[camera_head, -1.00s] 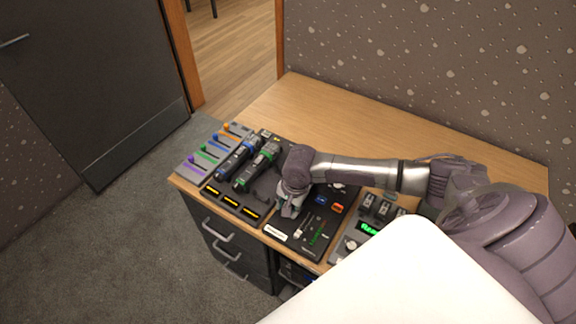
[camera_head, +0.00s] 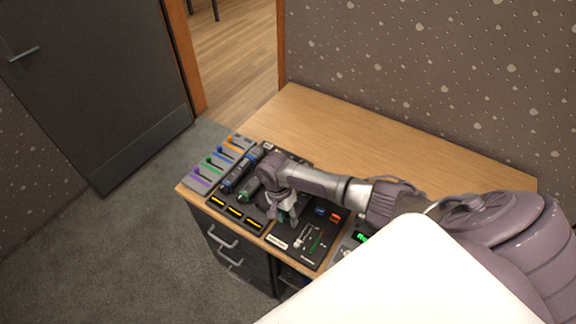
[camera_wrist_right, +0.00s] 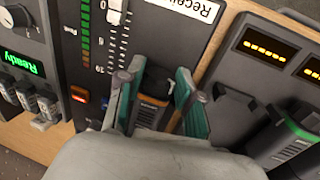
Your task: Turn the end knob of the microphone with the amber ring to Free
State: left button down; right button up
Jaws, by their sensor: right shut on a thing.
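My right gripper (camera_wrist_right: 157,84) is shut on a dark microphone (camera_wrist_right: 151,103), whose end shows between the two green-padded fingers in the right wrist view. I cannot read the end knob's setting. In the head view the right gripper (camera_head: 283,214) is over the console between the microphone cradle (camera_head: 232,223) and the receiver panel (camera_head: 300,251). A green-ringed microphone (camera_wrist_right: 292,135) lies in the cradle, with a blue-ringed one (camera_head: 238,172) beside it. My left gripper is not in view.
The cradle slot (camera_wrist_right: 235,112) nearest the receiver is empty. Coloured faders (camera_head: 215,163) stand at the left end of the desk. A panel with a green "Ready" display (camera_wrist_right: 20,60) stands beyond the receiver. The rear desk top (camera_head: 370,145) is clear.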

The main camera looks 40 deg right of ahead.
jog(key=shift+w+a+f+g+h+b, duration=0.1)
jog(key=shift+w+g+h+b, duration=0.15)
jog(key=shift+g+h+b, duration=0.6)
jog(key=shift+g+y, duration=0.25)
jog(key=shift+g, duration=0.2)
jog(key=o, duration=1.2)
jog(key=shift+w+r, duration=0.1)
jog(key=shift+r, duration=0.1)
jog(key=v, duration=1.1)
jog(key=shift+w+r, duration=0.1)
jog(key=shift+r, duration=0.15)
